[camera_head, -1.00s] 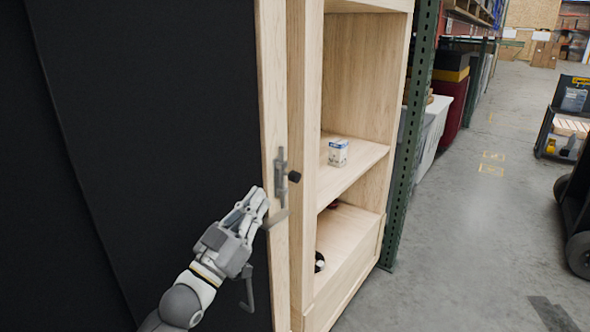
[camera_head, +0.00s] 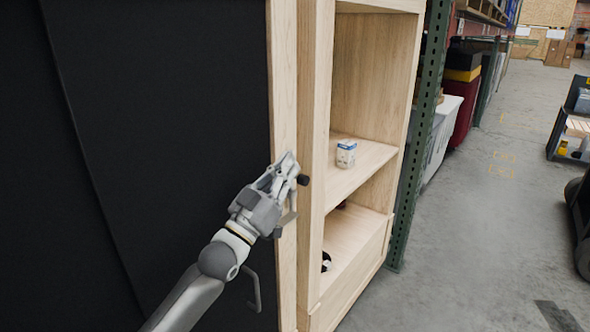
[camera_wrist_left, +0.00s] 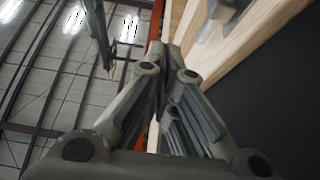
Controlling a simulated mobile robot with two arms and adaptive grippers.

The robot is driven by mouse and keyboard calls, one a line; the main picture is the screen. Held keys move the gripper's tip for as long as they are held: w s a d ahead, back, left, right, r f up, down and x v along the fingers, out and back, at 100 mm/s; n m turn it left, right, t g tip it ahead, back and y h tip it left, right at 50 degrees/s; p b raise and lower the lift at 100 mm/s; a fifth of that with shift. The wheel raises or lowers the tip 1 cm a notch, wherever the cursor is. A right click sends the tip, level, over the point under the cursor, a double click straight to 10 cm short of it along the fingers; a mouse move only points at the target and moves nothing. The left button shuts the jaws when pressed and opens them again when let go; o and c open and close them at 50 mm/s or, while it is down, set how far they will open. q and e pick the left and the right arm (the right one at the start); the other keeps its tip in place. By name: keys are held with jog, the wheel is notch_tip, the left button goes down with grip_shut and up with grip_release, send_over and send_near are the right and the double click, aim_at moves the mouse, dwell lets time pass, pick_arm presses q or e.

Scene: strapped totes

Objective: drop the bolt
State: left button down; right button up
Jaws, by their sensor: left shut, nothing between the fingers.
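The bolt is a grey metal fitting on the pale wooden edge of the black door (camera_head: 180,150). In the head view my left gripper (camera_head: 288,162) is in front of the bolt's place and hides most or all of it. A grey metal piece (camera_wrist_left: 215,18), perhaps part of the bolt, shows at the top of the left wrist view beside the fingers. My left gripper is shut and empty, with its fingertips (camera_wrist_left: 168,55) together. I cannot tell whether they touch the bolt. My right gripper is not in view.
A black knob (camera_head: 303,180) sits just right of the fingertips. The floor (camera_head: 480,240) at right is mostly clear.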

aim_at(301, 179)
pick_arm(q)
jog(key=shift+w+d+f+p, duration=0.25)
jog(key=shift+w+d+f, duration=0.2)
jog(key=shift+w+f, duration=0.2)
jog(key=shift+w+d+f+p, duration=0.2)
jog(key=shift+w+d+f, duration=0.25)
jog(key=shift+f, duration=0.25)
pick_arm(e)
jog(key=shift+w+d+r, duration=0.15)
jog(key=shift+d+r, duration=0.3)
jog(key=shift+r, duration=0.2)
